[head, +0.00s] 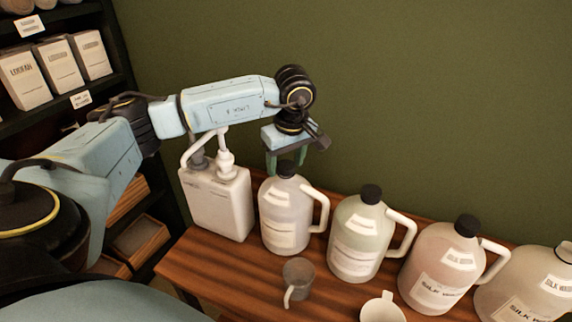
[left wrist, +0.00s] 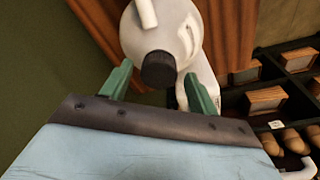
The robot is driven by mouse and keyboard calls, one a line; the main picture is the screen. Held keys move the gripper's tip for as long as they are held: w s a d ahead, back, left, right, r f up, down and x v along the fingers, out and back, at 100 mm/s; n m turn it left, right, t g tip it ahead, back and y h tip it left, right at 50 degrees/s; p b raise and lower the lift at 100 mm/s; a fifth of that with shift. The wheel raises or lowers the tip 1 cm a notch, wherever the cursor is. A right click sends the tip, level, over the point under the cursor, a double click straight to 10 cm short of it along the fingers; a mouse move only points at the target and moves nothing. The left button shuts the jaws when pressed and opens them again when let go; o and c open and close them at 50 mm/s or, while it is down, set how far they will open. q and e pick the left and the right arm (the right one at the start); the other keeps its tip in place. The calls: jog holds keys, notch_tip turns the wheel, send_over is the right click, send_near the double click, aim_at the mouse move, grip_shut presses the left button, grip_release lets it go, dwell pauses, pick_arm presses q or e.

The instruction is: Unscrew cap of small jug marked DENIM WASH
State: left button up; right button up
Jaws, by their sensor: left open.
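A small whitish jug (head: 285,217) with a side handle stands on the wooden bench, second from the left in the row. Its label is too small to read, so I cannot tell if it says DENIM WASH. My left gripper (head: 286,160) is directly above it, pointing down. Its green fingers are open on either side of the black cap (head: 287,170). In the left wrist view the cap (left wrist: 158,70) lies between and slightly beyond the open fingertips (left wrist: 160,84), with gaps on both sides. The cap sits on the jug. My right gripper is not in view.
A white pump container (head: 218,203) stands close on the left. Several capped jugs stand to the right, including a greenish one (head: 358,240) and a pinkish one (head: 438,268). A grey cup (head: 299,273) and white cup (head: 382,308) sit in front. A green wall is behind.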

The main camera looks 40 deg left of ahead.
pick_arm(q)
jog(key=m+b, duration=0.1)
jog(key=m, duration=0.3)
jog(key=shift+f+t, duration=0.1)
jog(key=shift+t, duration=0.3)
jog(key=m, duration=0.3)
jog(key=shift+m+h, duration=0.3)
jog(key=shift+h, duration=0.1)
jog(key=c, duration=1.1)
